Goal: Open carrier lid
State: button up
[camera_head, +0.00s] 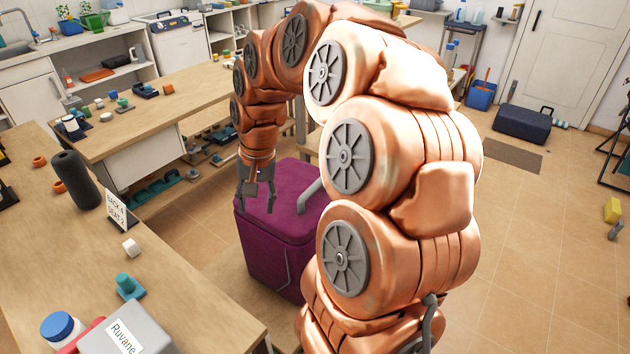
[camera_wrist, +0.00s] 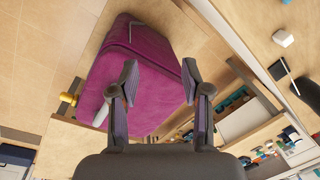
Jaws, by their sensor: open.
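The carrier (camera_head: 268,262) is a purple box standing on a low wooden surface between the workbenches. Its purple lid (camera_head: 289,184) lies closed on top, and a grey handle (camera_head: 311,191) shows at its right, partly hidden by my arm. My gripper (camera_head: 256,207) points down at the lid's left part, with its fingers apart and nothing between them. In the wrist view the carrier (camera_wrist: 150,55) fills the area beyond my open gripper (camera_wrist: 160,90). I cannot tell whether the fingertips touch the lid.
A wooden bench (camera_head: 175,300) at the left holds a dark cylinder (camera_head: 75,180), a sign (camera_head: 117,210), a white cube (camera_head: 131,248) and a grey box (camera_head: 125,332). Another bench (camera_head: 150,118) stands behind. Open tiled floor (camera_head: 530,230) lies at the right, with a dark blue case (camera_head: 522,124) by the door.

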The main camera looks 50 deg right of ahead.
jog(key=w+d+m, duration=0.3)
jog(key=d+m, duration=0.1)
jog(key=d, duration=0.6)
jog(key=m+t+h+p, duration=0.1)
jog(key=m+p, duration=0.1)
jog(key=m, duration=0.2)
send_near(314, 186)
jog(key=f, duration=0.2)
jog(key=shift+w+f+p, duration=0.25)
jog(key=shift+f+p, duration=0.15)
jog(key=shift+f, duration=0.75)
jog(key=shift+w+f+p, duration=0.3)
jog(key=shift+f+p, duration=0.1)
jog(key=shift+f, duration=0.8)
jog(key=shift+w+f+p, duration=0.25)
jog(key=shift+f+p, duration=0.15)
jog(key=shift+f, duration=0.75)
jog(key=shift+c, duration=0.2)
grip_shut()
